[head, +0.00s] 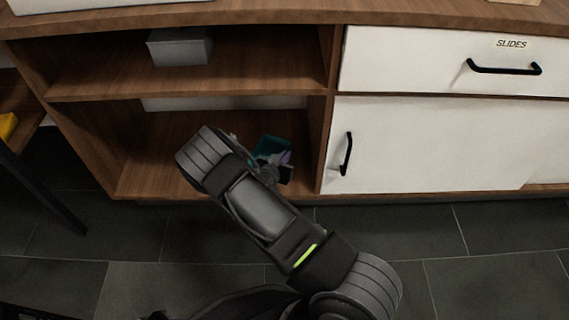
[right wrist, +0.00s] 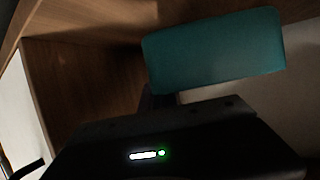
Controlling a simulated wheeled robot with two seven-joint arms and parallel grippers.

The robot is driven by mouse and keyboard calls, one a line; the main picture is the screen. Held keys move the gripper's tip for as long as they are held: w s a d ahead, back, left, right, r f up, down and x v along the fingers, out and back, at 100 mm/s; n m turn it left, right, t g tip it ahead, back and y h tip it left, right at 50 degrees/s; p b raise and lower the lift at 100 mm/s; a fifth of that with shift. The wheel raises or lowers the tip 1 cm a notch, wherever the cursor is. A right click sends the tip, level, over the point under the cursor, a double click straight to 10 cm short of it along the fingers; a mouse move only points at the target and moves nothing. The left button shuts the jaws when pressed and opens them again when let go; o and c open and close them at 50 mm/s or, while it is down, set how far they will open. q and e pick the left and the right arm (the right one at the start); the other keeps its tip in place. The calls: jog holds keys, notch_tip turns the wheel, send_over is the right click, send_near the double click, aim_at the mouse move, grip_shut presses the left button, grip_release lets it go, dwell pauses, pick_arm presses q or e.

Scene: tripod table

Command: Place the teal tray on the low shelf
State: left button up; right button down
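The teal tray (head: 271,148) is inside the lower left open compartment of the cabinet, partly hidden by my right arm. It also shows in the right wrist view (right wrist: 215,50), just beyond the gripper body. My right gripper (head: 277,167) reaches into this compartment and appears shut on the tray's near edge; its fingertips are mostly hidden. The low shelf (head: 145,178) is the wooden bottom board of the compartment. I cannot tell whether the tray touches it. My left gripper is not in view.
A grey box (head: 180,47) stands on the upper shelf (head: 255,75). A pale box (head: 225,102) shows at the back of the lower compartment. A wooden divider (head: 325,130) and white sliding door (head: 425,150) with a black handle are to the right. The shelf's left part is clear.

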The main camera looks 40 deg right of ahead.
notch_tip(320, 180, down, 4)
jog(key=shift+r+b, duration=0.15)
jog(key=shift+b, duration=0.75)
jog(key=shift+r, duration=0.1)
jog(key=c, duration=2.1)
grip_release()
jog(key=o, duration=0.5)
jog(key=shift+c, duration=0.2)
